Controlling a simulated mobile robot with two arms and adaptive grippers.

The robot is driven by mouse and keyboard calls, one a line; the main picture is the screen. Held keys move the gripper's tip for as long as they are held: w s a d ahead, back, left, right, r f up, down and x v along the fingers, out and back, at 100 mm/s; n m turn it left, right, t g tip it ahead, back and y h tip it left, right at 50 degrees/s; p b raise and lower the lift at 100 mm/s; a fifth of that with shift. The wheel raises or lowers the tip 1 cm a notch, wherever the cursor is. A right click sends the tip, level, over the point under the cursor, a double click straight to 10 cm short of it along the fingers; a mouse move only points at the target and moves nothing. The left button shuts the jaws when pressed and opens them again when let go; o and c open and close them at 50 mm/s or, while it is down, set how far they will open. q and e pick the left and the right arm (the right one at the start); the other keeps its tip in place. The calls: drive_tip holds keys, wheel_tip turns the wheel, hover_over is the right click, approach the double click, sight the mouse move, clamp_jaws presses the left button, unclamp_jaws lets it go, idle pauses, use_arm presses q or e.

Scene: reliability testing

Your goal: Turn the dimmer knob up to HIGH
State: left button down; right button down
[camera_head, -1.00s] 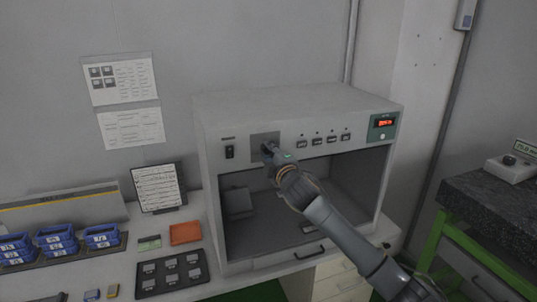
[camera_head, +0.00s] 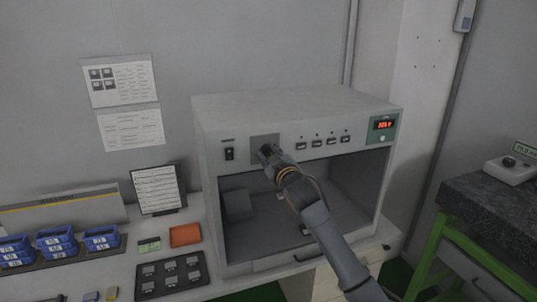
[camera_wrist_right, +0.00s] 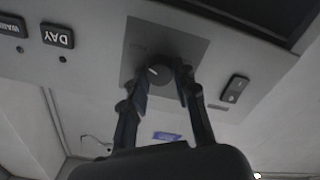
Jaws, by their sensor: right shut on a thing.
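The dimmer knob (camera_wrist_right: 157,74) is a dark round knob with a pale mark, on a grey square plate on the light booth's front panel. The wrist view shows it upside down, with the mark toward the picture's left. My right gripper (camera_wrist_right: 162,75) is shut on the knob, one finger on each side. In the head view my right gripper (camera_head: 267,152) reaches the grey plate (camera_head: 264,140) and hides the knob. The booth's small red display (camera_head: 384,125) is lit, but its digits are too small to read surely. My left gripper is not in view.
A black rocker switch (camera_head: 229,154) is left of the plate, and several buttons (camera_head: 331,141) are to its right. The open booth chamber (camera_head: 335,190) lies below. Blue bins (camera_head: 55,243), an orange tray (camera_head: 185,235) and a black sample tray (camera_head: 170,275) are on the left bench.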

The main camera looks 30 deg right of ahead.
drive_tip(key=shift+f+m, duration=0.15)
drive_tip(key=shift+m, duration=0.25)
drive_tip(key=c, duration=1)
unclamp_jaws()
drive_tip(key=shift+s, duration=0.1)
drive_tip(key=v, duration=1.1)
drive_tip(key=shift+s, duration=0.4)
